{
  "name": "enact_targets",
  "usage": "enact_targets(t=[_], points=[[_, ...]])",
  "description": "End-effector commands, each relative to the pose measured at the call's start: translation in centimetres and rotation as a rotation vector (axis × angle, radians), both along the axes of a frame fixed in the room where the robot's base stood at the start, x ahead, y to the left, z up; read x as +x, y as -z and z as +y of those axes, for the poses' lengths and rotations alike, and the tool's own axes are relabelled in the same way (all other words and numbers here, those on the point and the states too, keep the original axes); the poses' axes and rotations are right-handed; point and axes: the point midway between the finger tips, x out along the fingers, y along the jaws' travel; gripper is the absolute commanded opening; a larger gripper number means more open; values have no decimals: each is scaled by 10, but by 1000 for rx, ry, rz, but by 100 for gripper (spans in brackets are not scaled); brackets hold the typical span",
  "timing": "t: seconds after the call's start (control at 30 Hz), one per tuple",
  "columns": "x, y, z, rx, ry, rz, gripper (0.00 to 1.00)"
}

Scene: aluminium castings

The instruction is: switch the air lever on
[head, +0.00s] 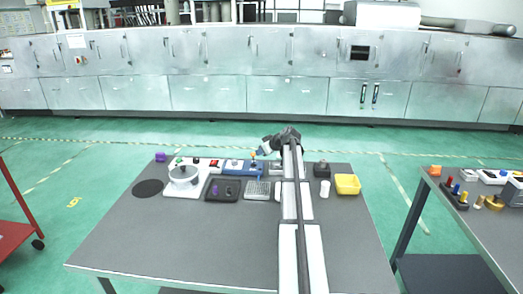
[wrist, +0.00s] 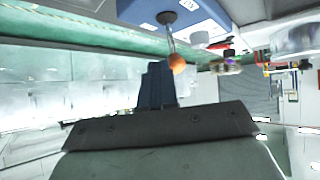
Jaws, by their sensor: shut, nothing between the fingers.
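The air lever is a thin metal rod with an orange ball knob (wrist: 177,63). It rises from a dark round pivot on a blue box (wrist: 205,12) that carries an ON label. In the head view the blue box (head: 233,166) stands at the back of the grey table, with the orange knob (head: 253,154) at its right end. My gripper (wrist: 155,68) is shut and empty, its fingertips close beside the knob. I cannot tell whether they touch it. In the head view my gripper (head: 262,151) is just right of the knob.
On the table (head: 150,235) are a silver pot (head: 184,176) on a white plate, a dark tray (head: 233,190), a grey keypad (head: 258,191), a white cylinder (head: 325,189) and a yellow bin (head: 347,184). The front of the table is clear apart from my arm.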

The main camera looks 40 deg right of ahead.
Motion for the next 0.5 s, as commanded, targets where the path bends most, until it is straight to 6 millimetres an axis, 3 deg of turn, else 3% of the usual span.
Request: enact_targets(t=[0.17,0.5], points=[[-9,3,9,-81,-1,-79,0],[-7,3,7,-87,0,-86,0]])
